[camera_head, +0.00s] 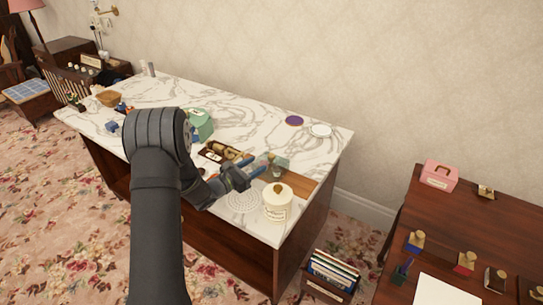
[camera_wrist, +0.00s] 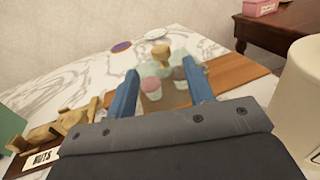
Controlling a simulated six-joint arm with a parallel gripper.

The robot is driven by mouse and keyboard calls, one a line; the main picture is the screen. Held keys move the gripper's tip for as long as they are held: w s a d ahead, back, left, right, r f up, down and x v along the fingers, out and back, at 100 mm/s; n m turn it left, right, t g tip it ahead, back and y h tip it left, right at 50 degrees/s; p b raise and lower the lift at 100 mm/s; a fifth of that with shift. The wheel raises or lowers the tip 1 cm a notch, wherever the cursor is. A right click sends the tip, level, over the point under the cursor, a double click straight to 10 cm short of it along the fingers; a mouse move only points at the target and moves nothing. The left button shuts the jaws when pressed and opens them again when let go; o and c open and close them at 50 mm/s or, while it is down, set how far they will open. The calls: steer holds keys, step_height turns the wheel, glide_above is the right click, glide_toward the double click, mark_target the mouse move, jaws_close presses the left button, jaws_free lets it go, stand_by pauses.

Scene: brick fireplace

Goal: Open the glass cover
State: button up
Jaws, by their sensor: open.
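The glass cover (camera_head: 279,160) is a clear, pale box on the marble table, with a gold-brown knob (camera_wrist: 160,52) on top in the wrist view. Pink-topped cupcakes (camera_wrist: 151,87) show through the glass (camera_wrist: 165,72). My gripper (camera_head: 254,167) is open, with its two blue fingers pointing toward the cover. In the wrist view, the gripper's fingertips (camera_wrist: 160,70) appear to the left and right of the cover, with the knob between and beyond them. Nothing is held. I cannot tell whether the fingers touch the glass.
A cream canister (camera_head: 277,204) stands close on the right. A wooden board (camera_head: 302,186) lies beside the cover. Purple (camera_head: 294,120) and white plates (camera_head: 320,131) lie behind.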

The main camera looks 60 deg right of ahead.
mark_target(272, 155)
steer(key=x, duration=0.8)
steer(key=shift+s+d, duration=0.1)
steer(key=shift+d, duration=0.2)
jaws_close()
